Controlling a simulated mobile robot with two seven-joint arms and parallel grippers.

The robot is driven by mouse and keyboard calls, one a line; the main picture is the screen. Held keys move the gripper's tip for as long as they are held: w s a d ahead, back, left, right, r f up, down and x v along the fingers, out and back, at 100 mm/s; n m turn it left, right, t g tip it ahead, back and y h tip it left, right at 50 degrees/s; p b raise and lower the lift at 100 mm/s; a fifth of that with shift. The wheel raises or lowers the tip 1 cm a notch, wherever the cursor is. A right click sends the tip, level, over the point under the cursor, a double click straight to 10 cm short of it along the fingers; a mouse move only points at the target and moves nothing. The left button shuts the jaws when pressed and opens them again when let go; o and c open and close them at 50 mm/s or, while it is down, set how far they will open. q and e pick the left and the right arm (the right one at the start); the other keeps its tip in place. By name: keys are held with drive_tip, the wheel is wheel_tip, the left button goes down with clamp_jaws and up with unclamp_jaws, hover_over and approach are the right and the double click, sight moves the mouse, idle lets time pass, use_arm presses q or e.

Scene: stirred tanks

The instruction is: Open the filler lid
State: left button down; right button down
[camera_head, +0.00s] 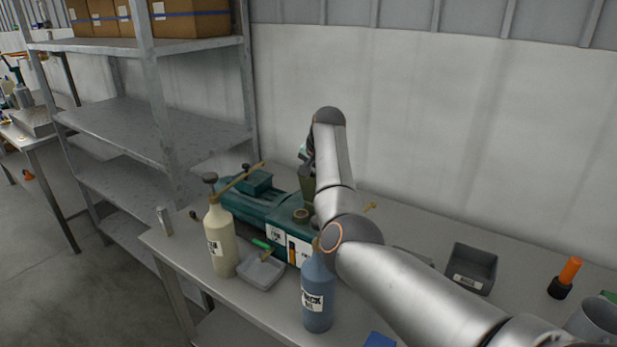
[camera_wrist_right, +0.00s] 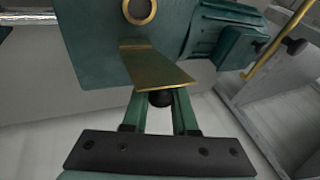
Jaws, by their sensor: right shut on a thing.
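The green machine (camera_head: 265,205) stands on the bench and also fills the top of the right wrist view (camera_wrist_right: 95,50). A round brass-rimmed filler opening (camera_head: 301,214) is on its top; it shows uncovered at the top edge of the right wrist view (camera_wrist_right: 138,10). The brass lid plate (camera_wrist_right: 155,67) stands off the opening, with a dark round knob (camera_wrist_right: 161,98) at its near side. My right gripper (camera_wrist_right: 160,102) is shut on the knob between its green fingers. In the head view my arm hides most of this gripper. My left gripper is out of view.
A cream bottle (camera_head: 221,240) and a blue bottle (camera_head: 318,295) stand before the machine, with a grey tray (camera_head: 262,270) between them. A grey bin (camera_head: 470,268) and an orange-handled tool (camera_head: 566,277) are at the right. A metal shelf (camera_head: 160,130) stands behind left.

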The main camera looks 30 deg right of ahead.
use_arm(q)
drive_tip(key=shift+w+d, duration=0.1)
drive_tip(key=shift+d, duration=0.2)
use_arm(e)
drive_tip(key=shift+w+d+f+y, duration=0.1)
drive_tip(key=shift+d+y, duration=0.1)
drive_tip(key=shift+y, duration=0.1)
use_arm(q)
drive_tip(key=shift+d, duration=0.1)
use_arm(e)
drive_tip(key=c, duration=0.7)
unclamp_jaws()
use_arm(q)
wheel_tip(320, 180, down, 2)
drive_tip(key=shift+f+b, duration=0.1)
drive_tip(key=shift+b, duration=0.85)
use_arm(e)
drive_tip(key=v, duration=1.2)
drive_tip(key=shift+d+r, duration=0.15)
drive_tip(key=shift+r, duration=0.2)
drive_tip(key=shift+w, duration=0.1)
